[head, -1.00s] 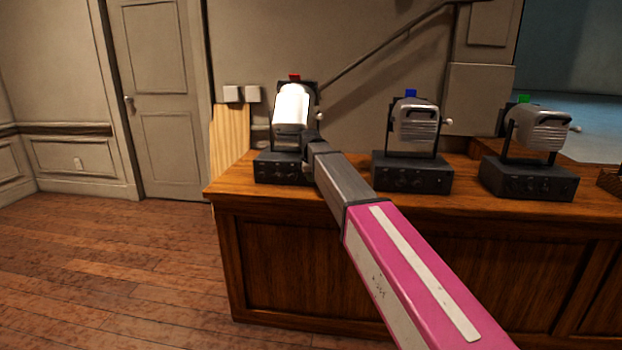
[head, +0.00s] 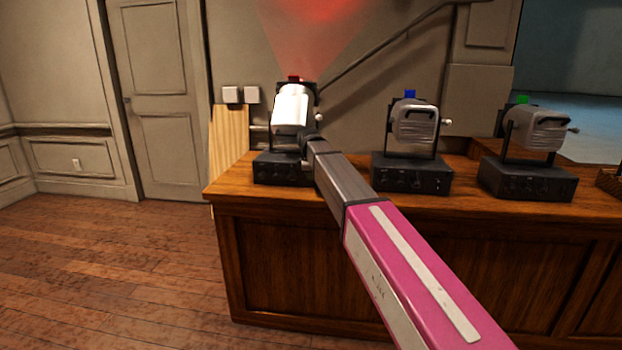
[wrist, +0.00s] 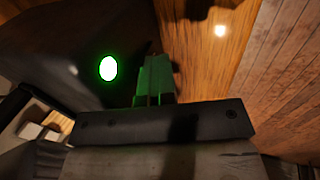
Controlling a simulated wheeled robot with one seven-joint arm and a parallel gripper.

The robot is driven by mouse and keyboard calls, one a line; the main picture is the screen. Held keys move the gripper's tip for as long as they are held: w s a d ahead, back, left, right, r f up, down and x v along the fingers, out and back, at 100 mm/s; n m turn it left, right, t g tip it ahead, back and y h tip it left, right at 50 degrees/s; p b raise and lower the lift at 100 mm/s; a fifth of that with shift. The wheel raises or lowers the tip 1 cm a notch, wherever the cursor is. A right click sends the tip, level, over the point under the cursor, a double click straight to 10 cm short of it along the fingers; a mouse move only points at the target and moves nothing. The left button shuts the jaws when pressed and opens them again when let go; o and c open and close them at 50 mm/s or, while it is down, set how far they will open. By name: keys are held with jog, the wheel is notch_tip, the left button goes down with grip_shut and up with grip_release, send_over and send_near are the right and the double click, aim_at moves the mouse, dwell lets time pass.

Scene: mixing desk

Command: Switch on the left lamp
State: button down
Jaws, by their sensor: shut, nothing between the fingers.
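The left lamp (head: 291,108) stands on the wooden desk (head: 228,183), with a white glowing housing and a red cap on top. A red beam (head: 308,30) spreads upward from it onto the wall. Its dark base (head: 272,168) has knobs on the front. In the wrist view a round button or indicator (wrist: 108,68) glows green on a dark surface. My gripper (wrist: 153,72) is shut and empty, its green-lit fingers just right of that glowing spot. I cannot tell whether they touch the surface. In the head view the fingers are hidden at the lamp's base.
A middle lamp (head: 415,122) with a blue cap and a right lamp (head: 540,130) with a green cap stand along the desk, showing no beam. A door (head: 160,100) and open wooden floor (head: 110,260) are at left. A sloping rail runs behind the lamps.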

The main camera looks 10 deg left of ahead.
jog(key=shift+r, duration=0.3)
jog(key=s, duration=0.2)
jog(key=s+r, duration=0.1)
jog(key=s, duration=0.1)
jog(key=shift+s+a+r, duration=0.1)
jog(key=shift+s, duration=0.15)
jog(key=v, duration=0.9)
jog(key=shift+s+f, duration=0.15)
jog(key=shift+f, duration=0.55)
jog(key=shift+f, duration=0.2)
dwell(0.3)
